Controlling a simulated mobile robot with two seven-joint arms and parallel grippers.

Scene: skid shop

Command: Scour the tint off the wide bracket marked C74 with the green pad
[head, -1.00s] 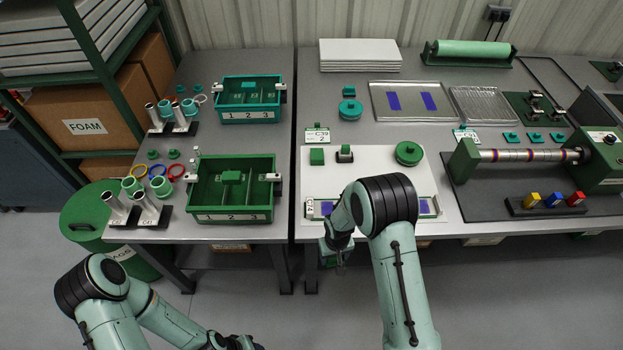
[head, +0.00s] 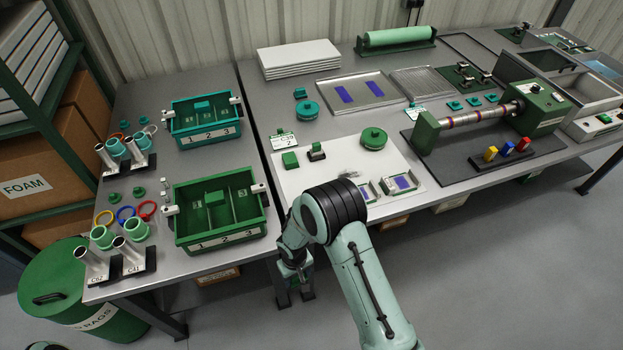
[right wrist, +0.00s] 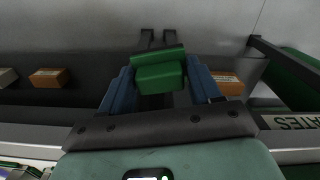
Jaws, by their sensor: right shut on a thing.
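My right gripper (head: 291,283) hangs low in front of the table's front edge. In the right wrist view its blue fingers (right wrist: 160,88) are shut on a green block (right wrist: 160,76), which looks like a pad. Purple-tinted pieces in pale, green-edged holders lie at the white board's front: one right (head: 403,183), one left (head: 366,192) and partly hidden by my arm. Their marks are too small to read, so I cannot tell which is C74. My left gripper is out of view.
A green divided box (head: 220,240) stands left, a roller machine (head: 480,118) right. A tray (head: 375,99) with purple strips lies behind.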

